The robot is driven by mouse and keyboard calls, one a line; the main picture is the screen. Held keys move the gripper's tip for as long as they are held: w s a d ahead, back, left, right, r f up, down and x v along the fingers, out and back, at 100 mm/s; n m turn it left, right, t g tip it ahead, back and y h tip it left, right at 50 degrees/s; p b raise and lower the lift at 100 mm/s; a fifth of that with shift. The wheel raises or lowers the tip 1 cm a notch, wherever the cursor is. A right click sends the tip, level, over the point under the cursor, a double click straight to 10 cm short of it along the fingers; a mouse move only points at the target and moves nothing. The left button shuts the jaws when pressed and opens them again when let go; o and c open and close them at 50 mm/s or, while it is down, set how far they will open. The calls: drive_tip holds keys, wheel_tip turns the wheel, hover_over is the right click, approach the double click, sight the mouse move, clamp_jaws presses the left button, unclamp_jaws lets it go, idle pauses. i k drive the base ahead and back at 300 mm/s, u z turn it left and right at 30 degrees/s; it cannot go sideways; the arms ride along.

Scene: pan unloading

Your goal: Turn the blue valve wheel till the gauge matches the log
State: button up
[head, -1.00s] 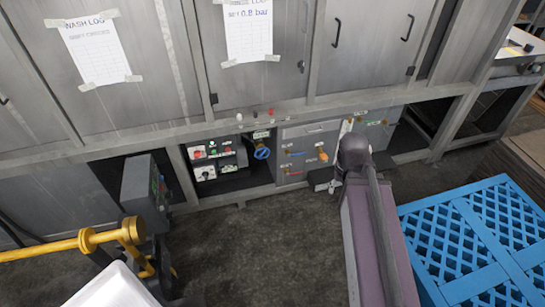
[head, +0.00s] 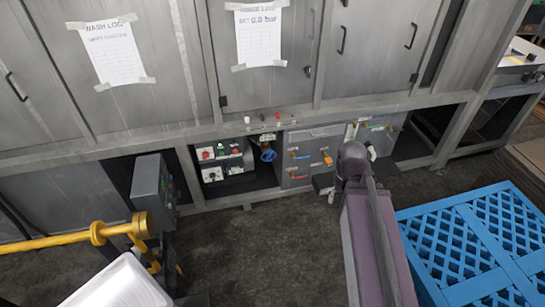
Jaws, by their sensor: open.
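The blue valve wheel (head: 268,155) is small in the head view, in a dark low bay under the grey cabinets. A log sheet (head: 259,38) taped to a cabinet door above carries a "SET" line in bar; its figure looks like 0.8 but is blurred. Another sheet (head: 111,52), headed "WASH LOG", hangs to its left. I cannot make out a gauge reading. My arm reaches up from the bottom, right of the wheel. My gripper does not show clearly; the arm's end is hidden behind its dark joint.
A control box (head: 221,160) with red and green buttons sits left of the wheel. A panel with orange handles (head: 326,158) is to its right. A blue lattice pallet (head: 470,240) lies at lower right. A yellow bar (head: 60,240) and white tray (head: 118,290) are at lower left.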

sight(269, 152)
drive_tip(key=u, duration=0.1)
drive_tip(key=i, duration=0.9)
drive_tip(key=z, duration=0.1)
